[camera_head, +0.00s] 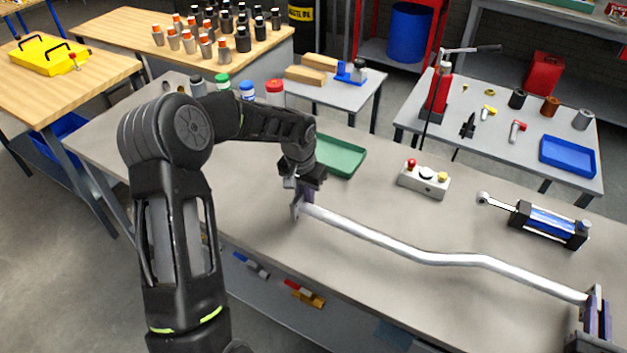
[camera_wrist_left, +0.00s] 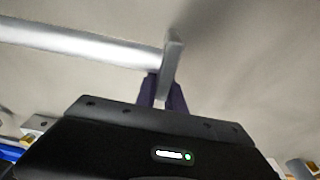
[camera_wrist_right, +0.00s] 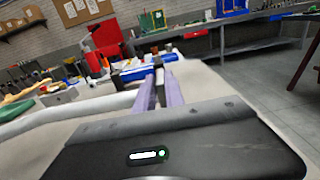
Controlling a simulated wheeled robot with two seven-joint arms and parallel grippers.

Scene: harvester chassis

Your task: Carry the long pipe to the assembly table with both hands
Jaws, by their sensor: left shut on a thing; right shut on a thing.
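The long pipe (camera_head: 400,252) is silver with a slight bend. It spans between my two grippers in the head view, over the front part of the grey assembly table (camera_head: 250,205). My left gripper (camera_head: 301,207) is shut on its left end. My right gripper (camera_head: 597,312) is shut on its right end, at the lower right edge of the head view. The pipe also shows in the left wrist view (camera_wrist_left: 80,42), running left from the fingers, and in the right wrist view (camera_wrist_right: 60,116). I cannot tell how far the pipe is above the table.
A green tray (camera_head: 340,157), a button box (camera_head: 424,180) and a blue-and-black cylinder (camera_head: 548,224) lie on the table behind the pipe. Several capped bottles (camera_head: 247,90) stand at its back left. A side table with a blue tray (camera_head: 567,156) stands at the back right.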

